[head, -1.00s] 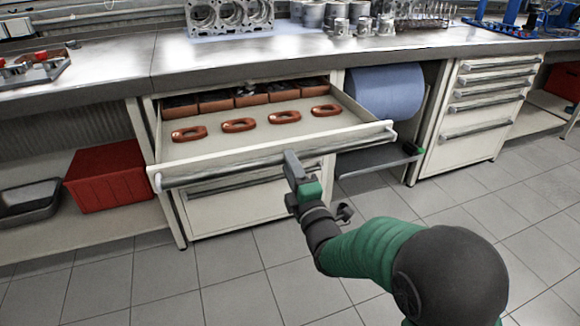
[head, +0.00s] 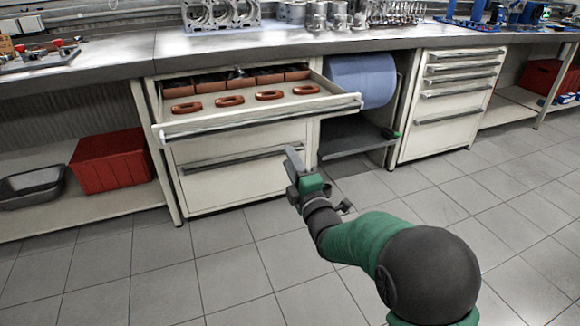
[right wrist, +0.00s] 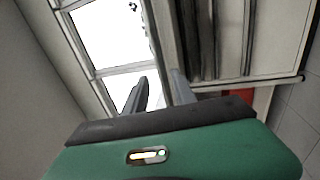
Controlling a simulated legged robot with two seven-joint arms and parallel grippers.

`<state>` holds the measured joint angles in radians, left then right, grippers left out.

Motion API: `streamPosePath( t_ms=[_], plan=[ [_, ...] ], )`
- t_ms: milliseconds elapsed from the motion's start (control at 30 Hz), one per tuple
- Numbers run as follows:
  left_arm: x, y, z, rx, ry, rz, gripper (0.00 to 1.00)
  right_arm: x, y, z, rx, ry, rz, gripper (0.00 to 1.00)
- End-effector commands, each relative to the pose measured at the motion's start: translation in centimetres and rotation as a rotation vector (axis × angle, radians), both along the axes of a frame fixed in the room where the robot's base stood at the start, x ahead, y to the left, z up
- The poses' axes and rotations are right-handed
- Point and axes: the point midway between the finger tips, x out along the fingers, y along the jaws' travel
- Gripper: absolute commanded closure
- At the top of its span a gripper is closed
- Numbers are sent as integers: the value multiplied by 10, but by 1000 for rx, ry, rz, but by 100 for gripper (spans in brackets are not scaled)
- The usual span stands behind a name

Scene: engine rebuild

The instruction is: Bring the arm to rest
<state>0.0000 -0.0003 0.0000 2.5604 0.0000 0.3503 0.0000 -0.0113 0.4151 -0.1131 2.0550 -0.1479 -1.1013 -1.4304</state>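My right arm comes in from the lower right in the head view. Its gripper (head: 294,160) hangs in front of the lower drawer's right end, below the open drawer, and overlaps neither its rim nor its contents. In the right wrist view the two grey fingers (right wrist: 160,92) stand apart with nothing between them. The open drawer (head: 262,112) juts from the cabinet and holds several orange-brown oval parts (head: 229,100) in a row, with small trays (head: 215,80) behind. My left gripper is out of view.
The workbench (head: 290,46) carries an engine block (head: 220,12) and several metal parts. A blue roll (head: 362,80) sits beside the drawer above a shelf (head: 360,138). A red bin (head: 112,160) and a grey tray (head: 32,187) rest on the left shelf. The tiled floor (head: 230,265) is clear.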

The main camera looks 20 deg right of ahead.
Motion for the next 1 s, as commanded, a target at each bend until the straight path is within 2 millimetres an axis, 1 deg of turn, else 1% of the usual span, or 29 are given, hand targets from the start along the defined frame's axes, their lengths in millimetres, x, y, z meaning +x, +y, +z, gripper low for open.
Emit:
streamPosePath(
  t_ms=[533, 600, 667, 733, 767, 800, 867, 900, 967, 1000],
  plan=[
    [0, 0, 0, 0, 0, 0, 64, 1, -1, -2, 10, 11, 1, 68],
    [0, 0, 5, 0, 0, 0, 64, -3, -2, -8, 74, 74, 0, 68],
    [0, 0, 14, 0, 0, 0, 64, -11, -3, -24, 193, 191, -9, 68],
    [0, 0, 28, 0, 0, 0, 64, -36, -4, -54, 407, 394, -53, 68],
    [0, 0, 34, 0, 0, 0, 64, -52, -3, -70, 517, 494, -88, 68],
    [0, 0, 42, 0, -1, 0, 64, -79, -1, -93, 665, 628, -151, 68],
    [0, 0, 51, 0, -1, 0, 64, -122, 2, -123, 861, 796, -268, 68],
    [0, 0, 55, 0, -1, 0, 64, -151, 5, -139, 968, 887, -351, 68],
    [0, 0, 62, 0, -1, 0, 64, -194, 9, -157, 1106, 1000, -485, 68],
    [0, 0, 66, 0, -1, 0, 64, -222, 11, -166, 1183, 1061, -577, 68]
  ],
)
